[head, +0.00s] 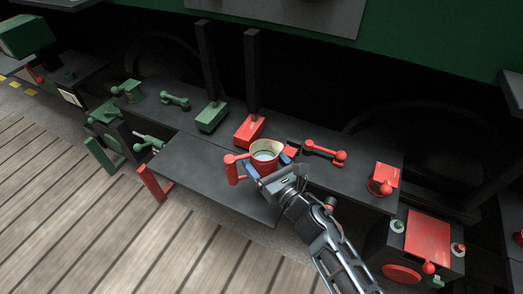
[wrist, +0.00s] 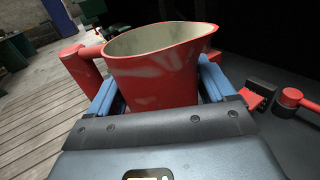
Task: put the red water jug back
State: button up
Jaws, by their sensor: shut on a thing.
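The red water jug (head: 264,160) has a cream inside, a wide spout and a red side handle. In the head view it is upright over the dark bench, with pale liquid visible inside. My gripper (head: 268,169) is shut on the jug's body, with a blue finger on each side. In the wrist view the jug (wrist: 158,72) fills the middle between the blue fingers (wrist: 158,90), and its handle (wrist: 82,70) points left. The jug's base is hidden, so I cannot tell whether it touches the bench.
The dark bench (head: 205,178) has bare room left of the jug. Behind stand a red block (head: 248,130) and a green block (head: 211,117) with tall dark posts. A red lever (head: 323,152) lies right of the jug, and a red box (head: 385,177) stands further right.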

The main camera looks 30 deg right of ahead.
jog(key=shift+w+a+r+y, duration=0.1)
jog(key=shift+w+r+y, duration=0.2)
jog(key=shift+w, duration=0.55)
notch_tip(320, 180, down, 9)
jog(key=b, duration=0.8)
jog(key=shift+r, duration=0.2)
jog(key=shift+f+b, duration=0.65)
jog(key=shift+b, duration=0.1)
jog(key=o, duration=1.3)
jog(key=shift+f, duration=0.1)
jog(key=shift+s, duration=0.15)
jog(key=shift+s, duration=0.35)
jog(key=shift+s+d+b, duration=0.2)
jog(key=shift+s, duration=1.55)
jog(key=shift+s+d+b, duration=0.15)
jog(key=shift+s, duration=1.55)
